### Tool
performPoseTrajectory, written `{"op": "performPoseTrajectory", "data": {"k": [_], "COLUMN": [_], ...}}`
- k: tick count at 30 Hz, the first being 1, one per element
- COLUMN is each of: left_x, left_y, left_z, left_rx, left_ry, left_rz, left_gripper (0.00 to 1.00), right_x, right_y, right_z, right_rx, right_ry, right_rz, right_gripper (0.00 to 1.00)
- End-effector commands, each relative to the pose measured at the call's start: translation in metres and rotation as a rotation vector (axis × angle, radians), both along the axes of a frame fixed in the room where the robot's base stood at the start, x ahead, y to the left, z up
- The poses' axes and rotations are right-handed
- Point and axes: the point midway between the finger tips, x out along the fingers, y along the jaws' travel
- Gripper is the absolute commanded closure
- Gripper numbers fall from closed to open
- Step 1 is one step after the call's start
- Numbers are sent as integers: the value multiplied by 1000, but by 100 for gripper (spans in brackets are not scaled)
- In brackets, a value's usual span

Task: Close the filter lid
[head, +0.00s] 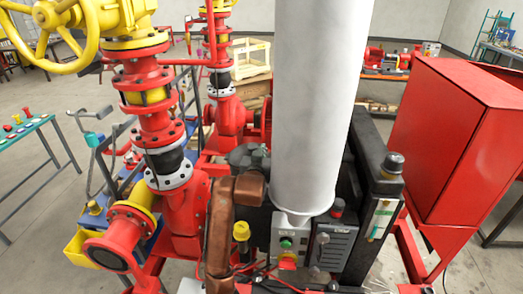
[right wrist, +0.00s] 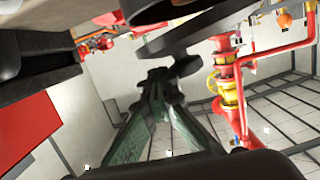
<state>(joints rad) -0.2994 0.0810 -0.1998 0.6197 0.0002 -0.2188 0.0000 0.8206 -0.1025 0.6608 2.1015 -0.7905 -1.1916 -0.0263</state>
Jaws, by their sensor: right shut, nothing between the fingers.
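My right gripper (right wrist: 158,78) shows in the right wrist view as two dark grey-green fingers running up to tips that are together, with nothing seen between them. A dark round disc (right wrist: 190,32) with a smaller dark round part below it is just above and beyond the fingertips. I cannot tell if this disc is the filter lid, or if the fingers touch it. In the head view a large white cylinder hides much of the middle, and I cannot make out the lid or its angle with certainty. My left gripper is not in view.
Red flanged pipework (head: 155,130) with a yellow handwheel (head: 45,25) stands at left. A control box (head: 288,240) with green and red buttons is below centre. A black unit (head: 370,135) and a red cabinet (head: 450,140) stand at right. Open floor shows at far left.

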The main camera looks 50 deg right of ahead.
Motion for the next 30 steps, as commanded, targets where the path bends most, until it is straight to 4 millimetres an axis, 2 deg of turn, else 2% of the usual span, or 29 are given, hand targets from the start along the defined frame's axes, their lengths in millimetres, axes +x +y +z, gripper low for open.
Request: {"op": "performPoseTrajectory", "data": {"k": [5,12,18,23,30], "left_x": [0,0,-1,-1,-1], "left_y": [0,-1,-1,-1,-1], "left_z": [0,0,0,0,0], "left_rx": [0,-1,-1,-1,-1], "left_ry": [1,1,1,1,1], "left_rz": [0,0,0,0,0], "left_gripper": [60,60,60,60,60], "right_x": [1,0,0,0,1], "right_y": [0,0,0,0,0], "right_z": [19,66,92,100,99], "right_rx": [-4,-3,-1,-2,-4], "right_ry": [-5,-6,-2,-1,2], "right_rz": [0,0,0,0,3], "right_gripper": [100,100,100,100,100]}}
